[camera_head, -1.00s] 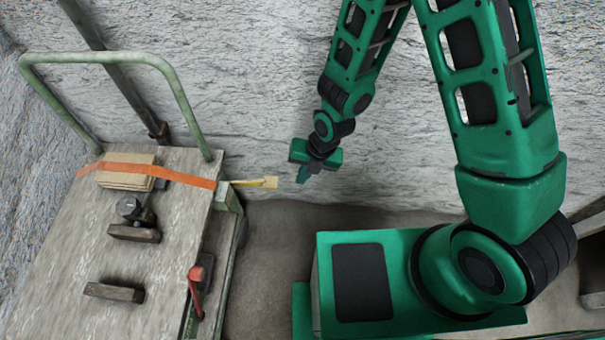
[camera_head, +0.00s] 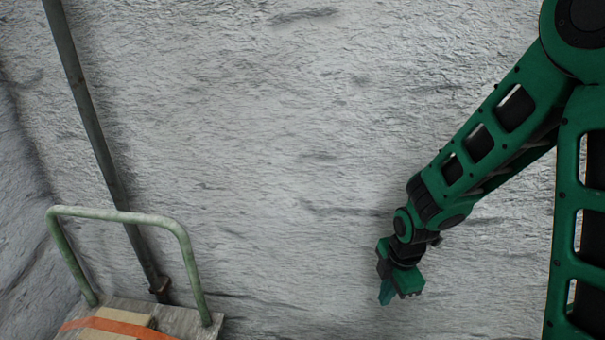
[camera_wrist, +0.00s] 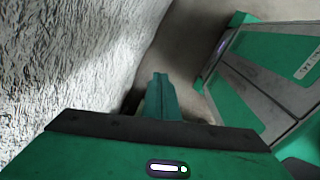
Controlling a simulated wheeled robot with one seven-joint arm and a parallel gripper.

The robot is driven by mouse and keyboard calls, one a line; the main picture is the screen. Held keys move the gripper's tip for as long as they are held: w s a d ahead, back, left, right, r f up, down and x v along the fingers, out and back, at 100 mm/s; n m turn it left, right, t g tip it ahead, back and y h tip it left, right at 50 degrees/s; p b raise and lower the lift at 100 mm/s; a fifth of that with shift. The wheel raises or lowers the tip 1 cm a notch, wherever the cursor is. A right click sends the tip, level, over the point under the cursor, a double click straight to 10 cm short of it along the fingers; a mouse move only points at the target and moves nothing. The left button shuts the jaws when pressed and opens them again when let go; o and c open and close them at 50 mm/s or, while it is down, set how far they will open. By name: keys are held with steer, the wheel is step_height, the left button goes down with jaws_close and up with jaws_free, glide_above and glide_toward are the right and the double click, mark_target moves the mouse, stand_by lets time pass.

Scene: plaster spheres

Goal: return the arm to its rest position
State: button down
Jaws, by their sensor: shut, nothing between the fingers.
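My green and black arm comes in from the right side of the head view, its forearm slanting down to the left. My gripper (camera_head: 386,294) hangs at the arm's end, pointing down in front of the rough wall. In the wrist view my gripper (camera_wrist: 160,80) shows its green fingers together, with nothing between them. It touches nothing that I can see.
A rough pale rock wall (camera_head: 270,130) fills the background. A cart with a green tube handle (camera_head: 125,215) stands at lower left, carrying a tan stack (camera_head: 120,322) under an orange strap (camera_head: 135,329). A dark pole (camera_head: 95,130) leans behind it.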

steer(key=s+d+r+m+h, duration=0.1)
steer(key=s+d+r+m, duration=0.2)
steer(key=d+r+m, duration=0.35)
steer(key=s+d+r+m, duration=0.4)
steer(key=d+r+m, duration=0.1)
steer(key=d+m, duration=0.25)
steer(key=s+d+r+m, duration=0.3)
steer(key=s+m, duration=0.3)
steer(key=s+d+r+m+g, duration=0.1)
steer(key=s+d+r+m, duration=0.2)
steer(key=s+m, duration=0.4)
steer(key=shift+s+d+r+y, duration=0.2)
steer(key=shift+r+y, duration=0.2)
steer(key=shift+r, duration=0.3)
steer(key=shift+w+a+f, duration=0.1)
steer(key=shift+w+f, duration=0.15)
steer(key=shift+w, duration=0.35)
